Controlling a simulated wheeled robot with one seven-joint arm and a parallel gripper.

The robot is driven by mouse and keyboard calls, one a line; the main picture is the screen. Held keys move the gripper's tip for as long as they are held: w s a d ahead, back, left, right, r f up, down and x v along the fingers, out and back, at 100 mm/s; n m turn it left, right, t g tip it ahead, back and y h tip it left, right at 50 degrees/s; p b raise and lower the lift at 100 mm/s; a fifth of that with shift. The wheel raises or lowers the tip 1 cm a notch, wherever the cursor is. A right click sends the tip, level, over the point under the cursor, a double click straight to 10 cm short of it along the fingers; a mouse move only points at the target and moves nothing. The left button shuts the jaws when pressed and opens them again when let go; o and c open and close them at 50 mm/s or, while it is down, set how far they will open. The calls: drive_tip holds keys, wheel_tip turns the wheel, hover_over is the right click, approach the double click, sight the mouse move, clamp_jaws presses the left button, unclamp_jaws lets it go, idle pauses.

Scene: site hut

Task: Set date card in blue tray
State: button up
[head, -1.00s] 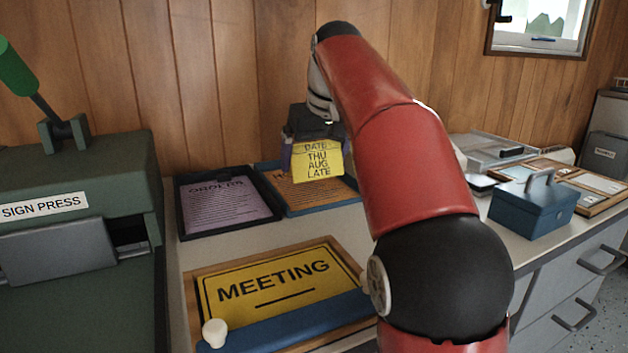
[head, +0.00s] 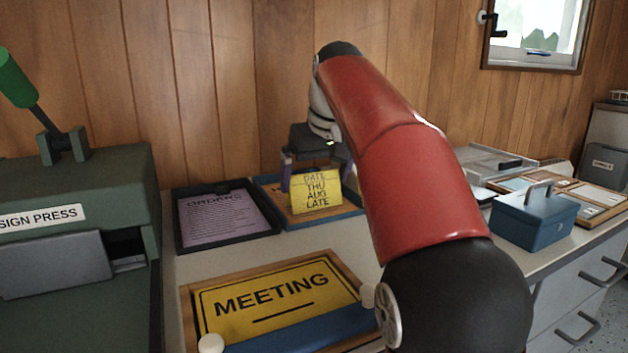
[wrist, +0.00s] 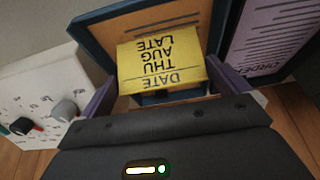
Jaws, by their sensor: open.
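The yellow date card (head: 316,194), printed DATE THU AUG LATE, stands tilted at the blue tray (head: 330,220), over the orange printed sheet in it. The wrist view shows the card (wrist: 160,62) between my finger pads, with a visible gap at the right pad. The tray's blue rim (wrist: 90,45) runs behind and beside the card there. My gripper (head: 317,174) is open around the card, just above and behind it. The card's lower contact with the tray is hard to make out.
A dark tray with a lilac ORDERS sheet (head: 225,215) is left of the blue tray. A yellow MEETING sign (head: 270,302) lies in front. A green sign press (head: 70,230) stands left, a blue box (head: 535,217) right. A white dial panel (wrist: 40,95) is close in the wrist view.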

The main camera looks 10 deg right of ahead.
drive_tip(key=p+v, duration=0.3)
drive_tip(key=v, duration=0.6)
drive_tip(key=shift+r, duration=0.15)
